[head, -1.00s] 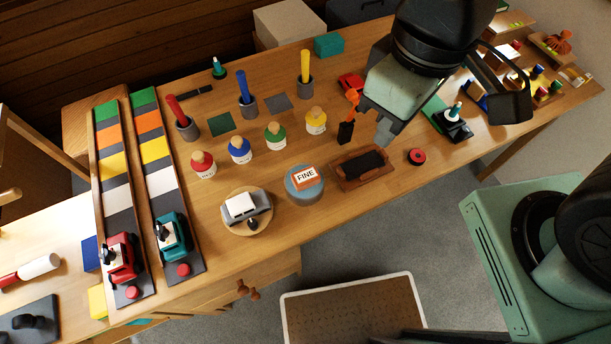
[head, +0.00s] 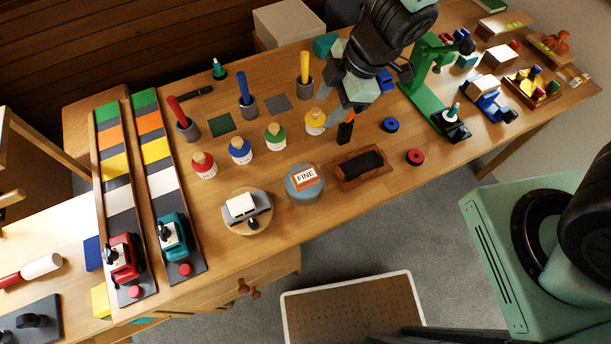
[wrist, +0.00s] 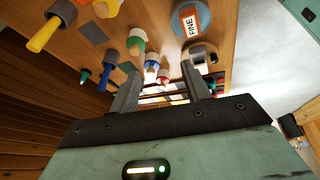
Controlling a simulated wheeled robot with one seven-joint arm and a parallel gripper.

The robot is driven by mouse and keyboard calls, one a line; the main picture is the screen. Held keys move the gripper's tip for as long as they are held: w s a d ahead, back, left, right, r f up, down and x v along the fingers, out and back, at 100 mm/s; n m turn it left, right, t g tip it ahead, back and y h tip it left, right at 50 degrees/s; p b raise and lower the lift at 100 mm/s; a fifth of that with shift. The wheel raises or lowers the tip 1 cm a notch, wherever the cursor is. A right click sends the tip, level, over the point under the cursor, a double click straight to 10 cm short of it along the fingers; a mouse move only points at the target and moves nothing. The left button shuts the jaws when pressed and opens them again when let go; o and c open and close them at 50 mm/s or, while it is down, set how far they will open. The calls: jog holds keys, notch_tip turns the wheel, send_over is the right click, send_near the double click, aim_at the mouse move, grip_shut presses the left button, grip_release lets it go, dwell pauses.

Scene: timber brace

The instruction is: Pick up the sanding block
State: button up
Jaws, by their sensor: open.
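A block with an orange edge and a white label reading FINE (head: 306,176), which looks like the sanding block, lies on a round blue-grey stand (head: 303,195) near the table's front edge. It also shows at the top of the wrist view (wrist: 190,22), on its round stand (wrist: 178,22). The block is clear of the fingers.
A grey tool with a white top sits on a round wooden disc (head: 262,224) left of the block. A wooden tray with a black pad (head: 347,181) is to the right. Several bottles, including a green one (head: 275,140), stand behind. A green stand (head: 427,90) rises farther right.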

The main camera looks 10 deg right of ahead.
notch_tip(320, 180, down, 3)
jog(key=s+d+n+g, duration=0.1)
jog(key=s+n+g, duration=0.1)
jog(key=s, duration=0.1)
jog(key=b, duration=0.3)
send_over(305, 176)
jog(key=w+d, duration=0.1)
jog(key=d, duration=0.2)
notch_tip(305, 176, down, 10)
jog(key=shift+f, duration=0.15)
jog(key=shift+s+a+p+x, duration=0.1)
jog(key=shift+a+p+x, duration=0.1)
jog(key=shift+x, duration=1.3)
jog(key=shift+s+a+p+x, duration=0.1)
jog(key=shift+s+a+x, duration=0.1)
jog(key=shift+x, duration=1.25)
jog(key=c, duration=0.8)
jog(key=shift+w+r, duration=0.1)
jog(key=shift+r, duration=0.2)
